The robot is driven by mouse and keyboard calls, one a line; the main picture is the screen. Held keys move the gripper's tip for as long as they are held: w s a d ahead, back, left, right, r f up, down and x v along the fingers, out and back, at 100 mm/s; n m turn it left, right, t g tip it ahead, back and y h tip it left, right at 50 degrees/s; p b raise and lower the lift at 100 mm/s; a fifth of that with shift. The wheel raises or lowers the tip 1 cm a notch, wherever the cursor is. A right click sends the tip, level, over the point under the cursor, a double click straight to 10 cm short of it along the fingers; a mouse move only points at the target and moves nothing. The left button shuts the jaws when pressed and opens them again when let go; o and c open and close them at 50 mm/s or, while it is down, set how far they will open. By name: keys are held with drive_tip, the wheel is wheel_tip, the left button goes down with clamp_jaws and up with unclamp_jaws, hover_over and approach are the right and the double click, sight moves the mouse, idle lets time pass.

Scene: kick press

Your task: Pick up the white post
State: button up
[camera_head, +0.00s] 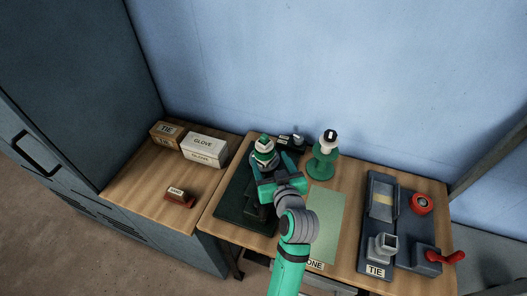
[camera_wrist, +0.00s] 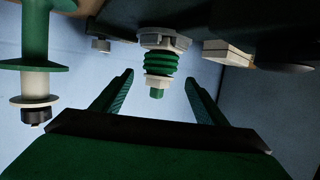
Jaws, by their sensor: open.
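My gripper (camera_head: 270,163) is open over the dark press area. In the wrist view its two fingers (camera_wrist: 159,85) point at a post with a white collar, green rings and a green tip (camera_wrist: 157,66), which appears between them. I cannot tell whether they touch it. In the head view this white-and-green post (camera_head: 264,148) stands just beyond my gripper, its lower part hidden. A second piece, white with a black tip (camera_head: 329,138), sits upright on a green stand to the right; it shows at the left of the wrist view (camera_wrist: 36,88), upside down.
A green mat (camera_head: 326,215) lies right of my arm. TIE (camera_head: 167,134) and GLOVE (camera_head: 204,148) boxes stand at the left. A small block (camera_head: 179,197) lies in front of them.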

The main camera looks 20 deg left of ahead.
sight(266, 153)
drive_tip(key=shift+x, duration=3.15)
drive_tip(key=shift+c, duration=0.4)
drive_tip(key=c, duration=1.1)
